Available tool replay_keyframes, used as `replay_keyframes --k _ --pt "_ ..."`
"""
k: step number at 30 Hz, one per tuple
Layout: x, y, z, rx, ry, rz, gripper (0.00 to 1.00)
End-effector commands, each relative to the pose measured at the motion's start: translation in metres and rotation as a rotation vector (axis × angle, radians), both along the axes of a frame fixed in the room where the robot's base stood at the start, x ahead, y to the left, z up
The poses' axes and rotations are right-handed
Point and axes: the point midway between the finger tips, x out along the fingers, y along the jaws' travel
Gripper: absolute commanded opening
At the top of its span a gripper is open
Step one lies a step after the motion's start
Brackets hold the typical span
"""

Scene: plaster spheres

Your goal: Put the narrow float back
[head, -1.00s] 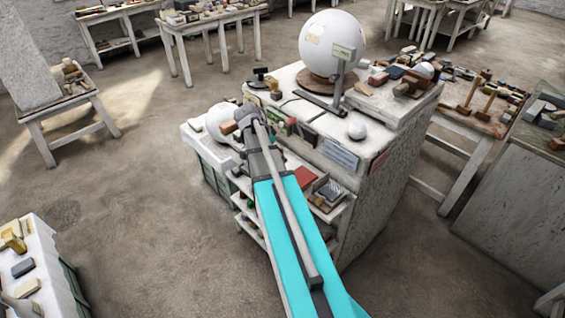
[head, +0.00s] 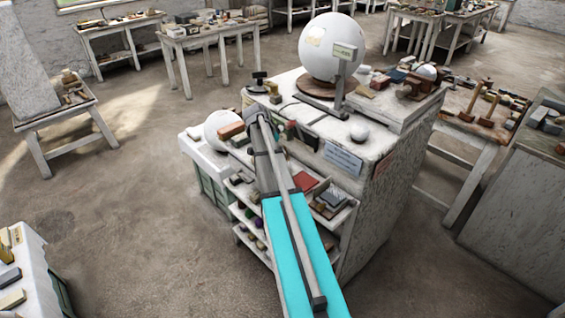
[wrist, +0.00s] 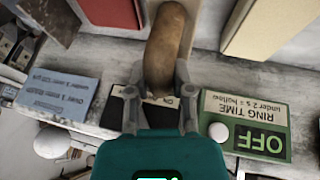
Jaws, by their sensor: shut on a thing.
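In the wrist view, the narrow float shows as a rounded brown wooden handle (wrist: 164,50) with a pale strip (wrist: 188,32) behind it, pointing away from the camera. My gripper (wrist: 160,85) is shut on the handle, with one grey finger on each side. The rest of the float is hidden or outside the view. In the head view, my gripper (head: 258,114) is at the left side of the white plastered stand (head: 385,185), near its top edge. The float cannot be made out clearly there.
A green "RING TIME" sign (wrist: 245,125) and a blue-grey sign (wrist: 60,92) flank my gripper. A large white sphere (head: 325,40) and a small one (head: 359,133) are on the stand. Shelves (head: 262,222) with small items lie below. Open floor (head: 130,200) is at left.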

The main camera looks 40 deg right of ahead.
Motion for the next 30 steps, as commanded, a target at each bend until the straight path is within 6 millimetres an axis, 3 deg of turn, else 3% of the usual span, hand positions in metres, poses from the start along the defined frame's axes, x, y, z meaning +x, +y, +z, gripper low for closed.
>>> replay_keyframes --k 1,6,22,30 --pt "0.004 -0.004 -0.009 0.0 0.0 0.0 0.0" --pt "0.01 -0.01 -0.019 0.0 0.0 0.0 0.0" --pt "0.012 -0.012 -0.021 0.0 0.0 0.0 0.0" --pt "0.017 -0.018 -0.039 0.0 0.0 0.0 0.0"
